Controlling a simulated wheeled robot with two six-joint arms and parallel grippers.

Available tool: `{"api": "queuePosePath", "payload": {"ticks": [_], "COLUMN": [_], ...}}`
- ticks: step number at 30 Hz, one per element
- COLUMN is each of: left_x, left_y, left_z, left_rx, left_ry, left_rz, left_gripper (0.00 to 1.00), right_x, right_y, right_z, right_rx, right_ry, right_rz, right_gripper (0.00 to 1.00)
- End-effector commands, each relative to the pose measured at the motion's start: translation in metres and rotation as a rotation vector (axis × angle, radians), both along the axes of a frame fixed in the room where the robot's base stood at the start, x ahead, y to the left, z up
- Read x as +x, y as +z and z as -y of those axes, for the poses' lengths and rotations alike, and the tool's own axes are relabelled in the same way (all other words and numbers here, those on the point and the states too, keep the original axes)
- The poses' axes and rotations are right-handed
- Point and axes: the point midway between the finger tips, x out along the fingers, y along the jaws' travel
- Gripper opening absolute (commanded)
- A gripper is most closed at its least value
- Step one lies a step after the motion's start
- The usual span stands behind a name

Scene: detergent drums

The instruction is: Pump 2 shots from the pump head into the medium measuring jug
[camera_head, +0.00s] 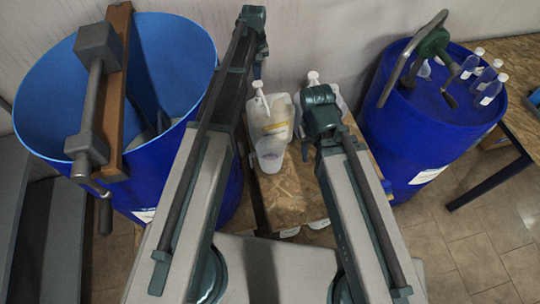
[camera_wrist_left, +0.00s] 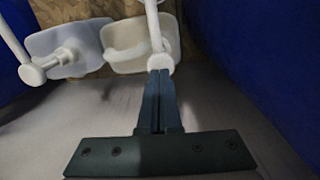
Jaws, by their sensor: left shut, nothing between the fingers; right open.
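A cream pump bottle (camera_head: 278,112) with a label stands on a wooden crate, its white pump head (camera_head: 258,96) at its upper left. A clear measuring jug (camera_head: 270,152) stands directly in front of this bottle; I cannot tell its size name. My left gripper (camera_head: 258,74) is shut and empty, just above the pump head. In the left wrist view its closed fingertips (camera_wrist_left: 158,74) overlap the lower end of the white pump part (camera_wrist_left: 156,40); I cannot tell if they touch. My right gripper (camera_head: 304,152) is open, right of the jug, partly hidden by its wrist.
A second white pump bottle (camera_head: 314,86) stands partly behind my right wrist. An open blue drum (camera_head: 180,60) with a wooden beam (camera_head: 121,80) is at left. The crate top (camera_head: 285,195) is bare in front.

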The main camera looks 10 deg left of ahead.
Motion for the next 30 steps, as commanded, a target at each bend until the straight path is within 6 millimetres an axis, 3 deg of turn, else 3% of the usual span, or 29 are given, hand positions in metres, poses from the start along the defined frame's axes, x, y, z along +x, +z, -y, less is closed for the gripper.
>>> {"api": "queuePosePath", "payload": {"ticks": [16, 30], "left_x": [0.000, 0.000], "left_y": [0.003, 0.046], "left_z": [0.000, 0.000], "left_rx": [0.000, 0.000], "left_ry": [0.000, 0.000], "left_rz": [0.000, 0.000], "left_gripper": [0.00, 0.00], "right_x": [0.000, 0.000], "right_y": [0.003, 0.046], "right_z": [0.000, 0.000], "right_rx": [0.000, 0.000], "right_ry": [0.000, 0.000], "right_rz": [0.000, 0.000], "right_gripper": [0.50, 0.50]}}
